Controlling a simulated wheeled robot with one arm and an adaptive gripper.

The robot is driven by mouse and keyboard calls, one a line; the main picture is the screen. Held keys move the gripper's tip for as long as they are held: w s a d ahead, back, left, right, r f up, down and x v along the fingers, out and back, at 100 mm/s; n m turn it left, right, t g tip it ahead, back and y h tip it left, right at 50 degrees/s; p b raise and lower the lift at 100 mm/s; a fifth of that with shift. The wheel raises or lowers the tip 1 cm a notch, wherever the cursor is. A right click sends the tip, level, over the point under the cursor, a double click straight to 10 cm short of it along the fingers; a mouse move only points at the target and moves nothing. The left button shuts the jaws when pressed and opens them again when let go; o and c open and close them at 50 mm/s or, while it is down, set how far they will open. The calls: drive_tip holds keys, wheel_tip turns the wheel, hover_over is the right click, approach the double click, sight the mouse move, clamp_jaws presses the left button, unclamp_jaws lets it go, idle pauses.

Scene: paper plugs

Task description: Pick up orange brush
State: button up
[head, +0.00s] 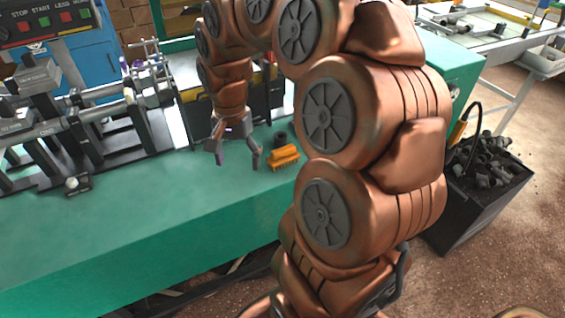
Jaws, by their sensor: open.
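My gripper (237,166) is open and empty just to the left of the brush. Its fingers point down toward the bench, apart from the brush. I cannot tell how high the fingertips are above the surface. My copper arm passes close to the right of the brush, but the brush itself shows almost whole.
A small black cylinder (281,138) stands just behind the brush. Machine rails (110,130) run along the back left. A small dark block with a pale knob (75,185) sits at left. The front bench top is clear. A black bin of dark parts (462,215) stands right.

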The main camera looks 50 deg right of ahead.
sight(283, 148)
drive_tip(key=w+d+f+m+b, duration=0.1)
drive_tip(key=d+f+m, duration=0.1)
drive_tip(key=d, duration=0.4)
drive_tip(key=w+d+f+m, duration=0.2)
drive_tip(key=d+f+m, duration=0.1)
drive_tip(key=d, duration=0.3)
drive_tip(key=w+d+f+m+b, duration=0.1)
drive_tip(key=d+f+m, duration=0.1)
drive_tip(key=d+m, duration=0.2)
drive_tip(key=shift+w+d+f+m+b, duration=0.1)
drive_tip(key=shift+d+f+m+b, duration=0.1)
drive_tip(key=shift+d, duration=0.55)
drive_tip(key=shift+w+d+f+m+b, duration=0.1)
drive_tip(key=shift+d+m+b, duration=0.1)
drive_tip(key=shift+d, duration=0.55)
drive_tip(key=shift+d+f, duration=0.2)
drive_tip(key=shift+d, duration=0.05)
drive_tip(key=shift+s+f, duration=0.1)
drive_tip(key=shift+f, duration=0.25)
drive_tip(key=shift+f+p, duration=0.9)
drive_tip(key=shift+f, duration=2.5)
drive_tip(key=c, duration=1.3)
drive_tip(key=shift+o, duration=0.2)
drive_tip(key=shift+r, duration=0.1)
